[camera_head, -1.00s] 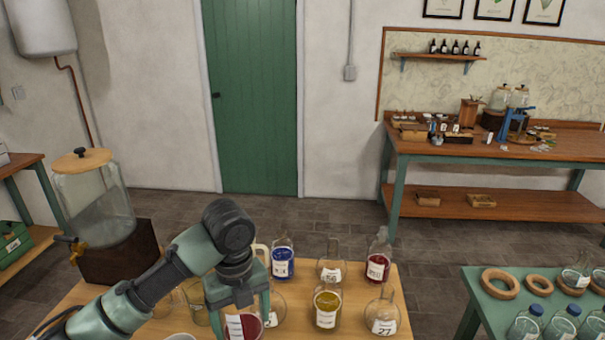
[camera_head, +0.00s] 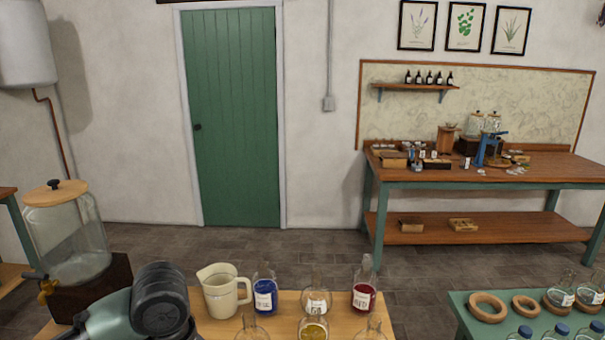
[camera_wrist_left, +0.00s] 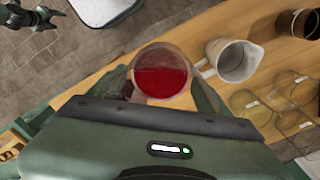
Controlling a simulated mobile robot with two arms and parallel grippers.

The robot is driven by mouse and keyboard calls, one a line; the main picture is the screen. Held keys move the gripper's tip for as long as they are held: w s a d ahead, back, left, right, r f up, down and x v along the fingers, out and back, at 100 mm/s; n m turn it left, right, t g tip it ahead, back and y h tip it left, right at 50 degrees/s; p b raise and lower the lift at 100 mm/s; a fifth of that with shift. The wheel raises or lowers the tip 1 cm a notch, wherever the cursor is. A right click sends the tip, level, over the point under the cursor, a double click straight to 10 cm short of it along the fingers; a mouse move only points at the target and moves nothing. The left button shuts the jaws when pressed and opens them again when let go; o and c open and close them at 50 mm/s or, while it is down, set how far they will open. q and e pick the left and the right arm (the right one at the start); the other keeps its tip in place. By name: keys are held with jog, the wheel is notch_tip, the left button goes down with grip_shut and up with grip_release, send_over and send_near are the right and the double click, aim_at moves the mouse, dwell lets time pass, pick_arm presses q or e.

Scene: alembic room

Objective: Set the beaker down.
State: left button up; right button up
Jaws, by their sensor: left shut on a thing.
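The beaker (camera_wrist_left: 162,76) holds red liquid and shows in the left wrist view. My left gripper (camera_wrist_left: 163,92) is shut on it, with one finger on each side. The wooden table (camera_wrist_left: 181,22) lies under and around it; I cannot tell whether the beaker's base touches the wood. In the head view only part of my left arm shows at the bottom left, and the gripper and beaker are out of frame. A dark part of what looks like my right arm's gripper (camera_wrist_left: 30,18) shows small at the top left of the wrist view.

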pick_arm(q)
jog(key=s+n, duration=0.1)
jog(key=n, duration=0.1)
jog(key=s+n, duration=0.2)
jog(key=n, duration=0.1)
jog(key=shift+a+f, duration=0.15)
jog(key=shift+a, duration=0.25)
jog(key=shift+s+a+n, duration=0.2)
jog(key=shift+s+n, duration=0.6)
jog(key=shift+n, duration=0.7)
